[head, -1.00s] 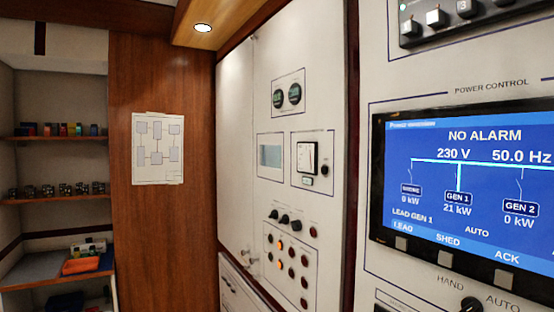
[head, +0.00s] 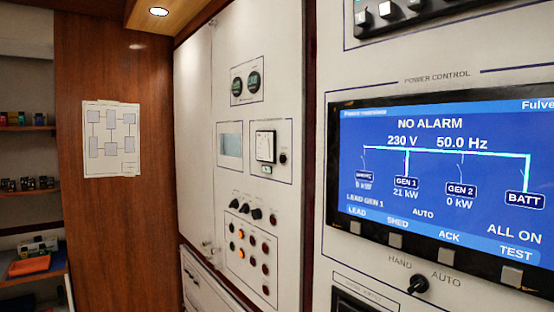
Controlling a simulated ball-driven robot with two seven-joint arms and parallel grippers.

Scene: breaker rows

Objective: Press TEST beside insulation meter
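A square analogue meter (head: 265,146) with a white face sits in a framed plate on the white panel in the middle of the head view; it looks like the insulation meter, though its lettering is too small to read. A small dark round button (head: 283,158) is just right of it on the same plate. A small greenish label or window (head: 267,169) is under the meter. A separate TEST label (head: 516,252) shows on the blue power control screen (head: 450,180), above a grey key (head: 511,276). Neither gripper is in view.
Two round gauges (head: 245,82) and a pale display (head: 230,145) share the panel with the meter. Below are dark knobs (head: 244,208) and rows of lamps (head: 252,250), some lit orange. A HAND/AUTO switch (head: 418,284) is at lower right. Shelves (head: 30,190) stand at left.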

